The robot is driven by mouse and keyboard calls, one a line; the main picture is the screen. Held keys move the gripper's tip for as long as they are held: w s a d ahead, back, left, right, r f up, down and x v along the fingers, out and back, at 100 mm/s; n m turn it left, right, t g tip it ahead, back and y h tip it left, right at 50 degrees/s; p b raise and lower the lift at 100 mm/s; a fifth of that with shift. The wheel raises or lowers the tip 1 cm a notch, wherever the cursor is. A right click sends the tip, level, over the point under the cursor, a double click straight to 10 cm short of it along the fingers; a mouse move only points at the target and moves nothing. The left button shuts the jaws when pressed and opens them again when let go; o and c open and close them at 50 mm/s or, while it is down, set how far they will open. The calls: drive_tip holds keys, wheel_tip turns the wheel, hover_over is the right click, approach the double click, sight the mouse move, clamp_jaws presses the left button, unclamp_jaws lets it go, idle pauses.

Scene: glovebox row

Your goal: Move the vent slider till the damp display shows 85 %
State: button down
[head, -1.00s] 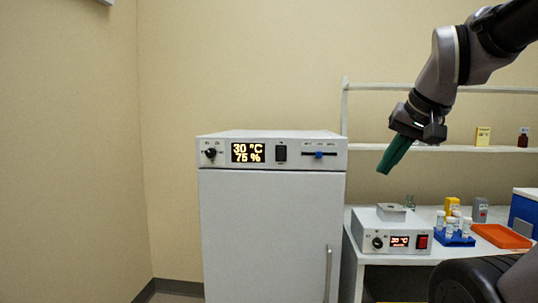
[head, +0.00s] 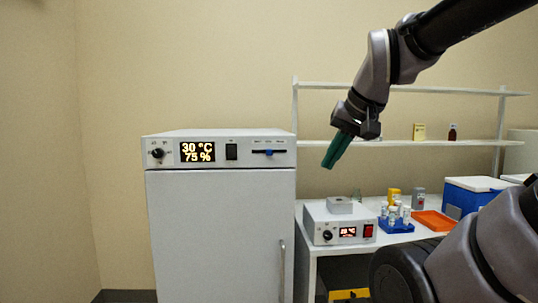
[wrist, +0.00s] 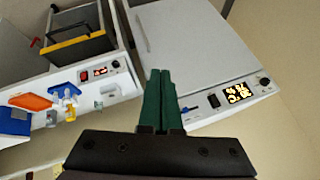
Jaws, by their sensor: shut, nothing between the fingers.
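The white cabinet (head: 220,220) has a control panel on its upper front. Its display (head: 197,152) reads 30 °C and 75 %. The vent slider (head: 269,152) is a blue knob on a dark horizontal slot at the panel's right, near the slot's middle. My gripper (head: 329,166) has green fingers, shut and empty, in the air to the right of the panel and above the bench. In the wrist view, the shut fingers (wrist: 160,75) cover part of the scene near the cabinet's edge, and the display (wrist: 238,92) shows rotated.
A dial (head: 157,153) and a dark switch (head: 231,152) share the panel. On the bench at right are a small heater box (head: 322,232), a blue vial rack (head: 397,226), an orange tray (head: 436,219) and a blue box (head: 465,197). A shelf (head: 400,144) runs behind.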

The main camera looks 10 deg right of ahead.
drive_tip(key=c, duration=1.1)
unclamp_jaws()
drive_tip(key=shift+w, duration=0.1)
drive_tip(key=o, duration=0.4)
drive_tip(key=shift+w+a+r+n, duration=0.3)
drive_tip(key=shift+w+a, duration=0.15)
drive_tip(key=shift+w, duration=0.25)
drive_tip(key=w+a+r+n+t+y, duration=0.1)
drive_tip(key=w+a+r+t, duration=0.15)
drive_tip(key=w, duration=0.55)
drive_tip(key=w+a+r+n+t, duration=0.15)
drive_tip(key=w+a, duration=0.25)
drive_tip(key=w, duration=0.4)
drive_tip(key=t+h, duration=0.2)
drive_tip(key=h, duration=0.3)
approach(269, 149)
drive_tip(key=x, duration=0.8)
drive_tip(key=shift+w+d+f, duration=0.1)
drive_tip(key=shift+w+f, duration=0.15)
clamp_jaws()
